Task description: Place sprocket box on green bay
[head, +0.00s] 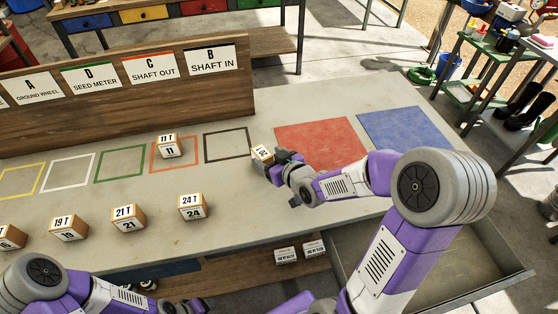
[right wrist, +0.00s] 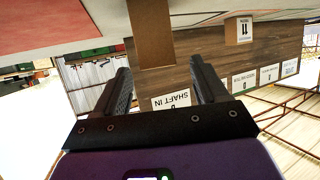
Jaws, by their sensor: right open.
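The green bay (head: 120,163) is a green outlined square on the bench, left of the red-orange outlined square; it is empty. My right gripper (head: 271,165) is open at a small cardboard box (head: 262,152), right of the black outlined square. The box's label is too small to read. In the right wrist view the box (right wrist: 150,35) stands as a brown block ahead of and between the two spread fingers (right wrist: 160,85); I see no clear contact. Boxes marked 24 T (head: 192,208), 21 T (head: 128,218) and 19 T (head: 68,228) stand along the front. My left gripper is out of view.
An 11 T box (head: 168,147) stands in the red-orange square. The black square (head: 228,146), white square (head: 68,173) and yellow square (head: 20,181) are empty. A sign board (head: 125,95) runs behind. A red area (head: 320,142) and blue area (head: 405,130) lie clear at right.

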